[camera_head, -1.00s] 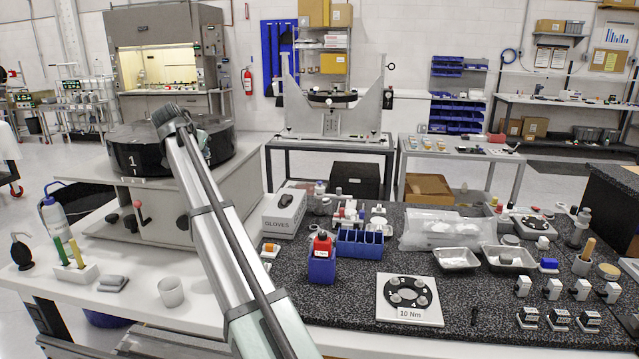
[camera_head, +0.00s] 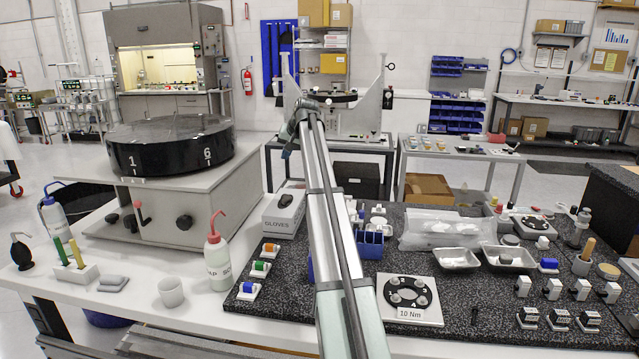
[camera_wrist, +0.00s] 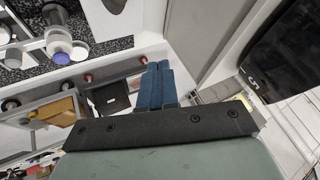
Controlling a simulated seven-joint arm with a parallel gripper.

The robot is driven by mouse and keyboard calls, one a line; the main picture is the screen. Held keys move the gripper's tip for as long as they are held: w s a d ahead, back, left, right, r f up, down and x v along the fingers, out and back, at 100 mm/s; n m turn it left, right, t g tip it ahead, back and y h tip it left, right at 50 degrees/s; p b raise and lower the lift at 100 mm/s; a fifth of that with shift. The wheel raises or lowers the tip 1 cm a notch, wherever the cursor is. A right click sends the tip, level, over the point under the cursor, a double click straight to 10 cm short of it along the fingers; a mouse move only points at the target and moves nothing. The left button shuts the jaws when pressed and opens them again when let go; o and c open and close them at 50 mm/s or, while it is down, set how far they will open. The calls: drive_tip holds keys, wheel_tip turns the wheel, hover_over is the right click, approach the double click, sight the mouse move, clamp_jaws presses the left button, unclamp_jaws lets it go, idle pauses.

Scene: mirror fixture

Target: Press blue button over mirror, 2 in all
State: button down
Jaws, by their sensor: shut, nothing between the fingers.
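I cannot make out a blue button over the mirror in either view. My gripper (camera_head: 287,153) is at the far end of my arm, in front of the fixture's left side in the head view; how far apart they are I cannot tell. In the wrist view its blue fingers (camera_wrist: 155,84) are together, with nothing between them.
A black numbered drum (camera_head: 170,150) stands on a cabinet at left; its dark side fills the wrist view's right (camera_wrist: 285,55). A wash bottle (camera_head: 217,262), glove box (camera_head: 284,212), blue rack (camera_head: 370,243) and torque plate (camera_head: 409,299) stand on the front bench.

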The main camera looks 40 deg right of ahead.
drive_tip(key=s+d+n+t+y, duration=0.1)
drive_tip(key=s+d, duration=0.3)
drive_tip(key=d, duration=0.8)
drive_tip(key=shift+s+r+n+y, duration=0.2)
drive_tip(key=shift+r+n+y, duration=0.3)
drive_tip(key=shift+y, duration=0.3)
drive_tip(key=shift+f, duration=0.2)
drive_tip(key=shift+f, duration=4.3)
drive_tip(key=shift+f, duration=0.95)
drive_tip(key=shift+r, duration=1)
drive_tip(key=shift+r, duration=0.15)
drive_tip(key=shift+r, duration=2.35)
